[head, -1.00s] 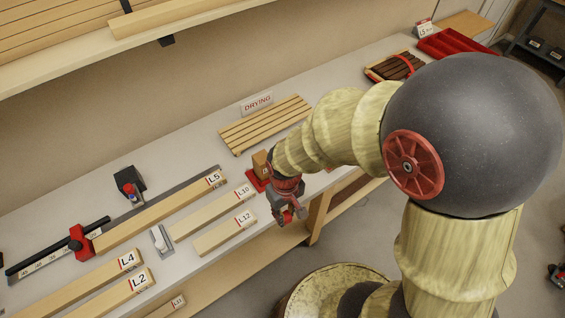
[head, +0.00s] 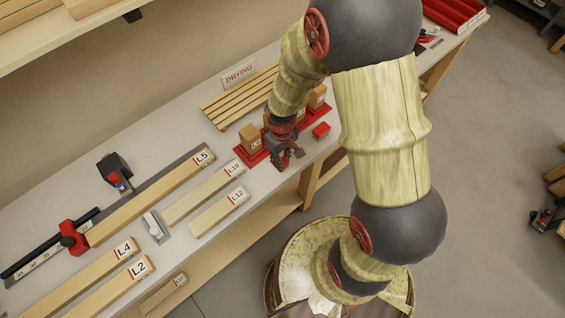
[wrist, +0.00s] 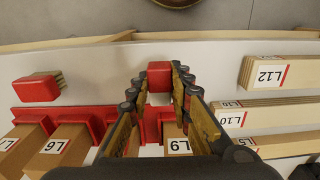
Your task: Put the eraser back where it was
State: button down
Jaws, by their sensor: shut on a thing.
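My gripper (head: 287,164) is over the bench's front part, in front of the red rack, pointing down. In the wrist view my gripper (wrist: 160,84) has its fingers closed on a small red block (wrist: 159,77), with one finger on each side. The block may be the eraser; its underside is hidden.
The red rack (wrist: 89,123) holds wooden blocks labelled L6, L7 and L9. Boards L12 (head: 220,212), L10 and L5 lie to the left. A slatted drying rack (head: 235,100) stands behind. A metal plate with a white piece (head: 153,226) lies further left. The bench's front edge is close.

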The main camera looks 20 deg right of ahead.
jog(key=shift+w+d+f, duration=0.3)
jog(key=shift+w+f, duration=0.2)
jog(key=shift+f, duration=0.25)
jog(key=shift+w+d+f+b, duration=0.1)
jog(key=shift+f+b, duration=0.2)
jog(key=shift+f, duration=1.35)
jog(key=shift+f, duration=0.1)
jog(key=shift+f, duration=0.15)
jog(key=c, duration=1.7)
grip_release()
jog(key=shift+c, duration=0.2)
jog(key=shift+o, duration=0.6)
jog(key=shift+r, duration=0.2)
